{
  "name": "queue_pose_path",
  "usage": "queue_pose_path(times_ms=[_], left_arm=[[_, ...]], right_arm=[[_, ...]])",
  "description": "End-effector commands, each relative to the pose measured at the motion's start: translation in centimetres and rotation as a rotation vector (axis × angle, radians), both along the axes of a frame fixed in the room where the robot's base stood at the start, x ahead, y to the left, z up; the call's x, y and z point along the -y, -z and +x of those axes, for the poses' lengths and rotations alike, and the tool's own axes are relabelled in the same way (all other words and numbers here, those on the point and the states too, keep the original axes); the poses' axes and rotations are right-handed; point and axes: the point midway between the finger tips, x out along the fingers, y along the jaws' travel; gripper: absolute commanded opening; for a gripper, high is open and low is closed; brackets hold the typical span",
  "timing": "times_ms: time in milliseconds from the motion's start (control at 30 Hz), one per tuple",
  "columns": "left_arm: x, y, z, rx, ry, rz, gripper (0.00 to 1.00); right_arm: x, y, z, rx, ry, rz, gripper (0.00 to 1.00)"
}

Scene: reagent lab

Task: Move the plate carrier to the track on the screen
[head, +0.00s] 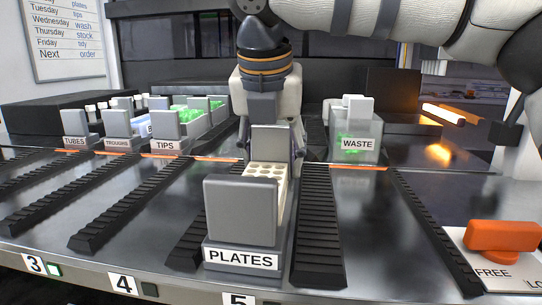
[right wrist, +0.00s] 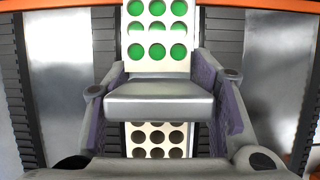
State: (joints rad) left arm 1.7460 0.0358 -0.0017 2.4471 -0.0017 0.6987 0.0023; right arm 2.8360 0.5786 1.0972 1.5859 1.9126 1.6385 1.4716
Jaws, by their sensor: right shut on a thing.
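The plate carrier (head: 240,212) is a long grey carrier with a tall front block and a PLATES label, lying lengthwise between two black rails near the middle of the deck. A white plate with round wells shows behind its front block. My right gripper (head: 271,150) is shut on a grey upright block of the carrier, behind the front block. In the right wrist view its fingers flank this grey block (right wrist: 158,100). A white plate with green wells (right wrist: 157,30) lies beyond it, and dark wells show below. No screen naming a track is readable. My left gripper is not in view.
Carriers labelled TUBES (head: 75,143), TROUGHS (head: 117,142) and TIPS (head: 165,145) stand back left. A WASTE bin (head: 358,140) stands back right. Front tags 3 (head: 35,265), 4 (head: 123,284) and 5 mark tracks. An orange handle (head: 502,238) sits front right. Bare deck lies left and right.

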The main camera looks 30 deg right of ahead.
Motion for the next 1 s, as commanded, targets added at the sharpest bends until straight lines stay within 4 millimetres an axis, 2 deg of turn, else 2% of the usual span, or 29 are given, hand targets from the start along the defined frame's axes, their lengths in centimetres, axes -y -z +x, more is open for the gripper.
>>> queue_pose_path(times_ms=[233, 267, 300, 333, 667, 767, 1000], left_arm=[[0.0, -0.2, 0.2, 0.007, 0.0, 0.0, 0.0], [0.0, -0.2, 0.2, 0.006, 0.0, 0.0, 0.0], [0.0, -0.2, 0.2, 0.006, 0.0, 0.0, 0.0], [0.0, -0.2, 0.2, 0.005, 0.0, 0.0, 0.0], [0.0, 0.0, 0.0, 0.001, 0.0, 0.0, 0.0], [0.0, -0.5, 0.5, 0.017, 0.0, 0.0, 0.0], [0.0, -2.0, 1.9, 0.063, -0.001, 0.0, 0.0]], right_arm=[[0.0, -0.2, -0.1, 0.006, 0.0, 0.001, 0.1], [0.0, -0.1, -0.1, 0.005, 0.001, 0.001, 0.58], [0.0, -0.1, 0.0, 0.003, 0.001, 0.001, 0.67], [0.0, -0.1, -0.1, 0.003, 0.001, 0.001, 0.71], [0.0, -0.3, 0.0, 0.002, 0.001, 0.0, 0.71], [-0.4, -2.2, -0.6, 0.008, 0.001, 0.001, 0.71], [-2.0, -8.6, -2.8, 0.013, 0.002, -0.001, 0.71]])
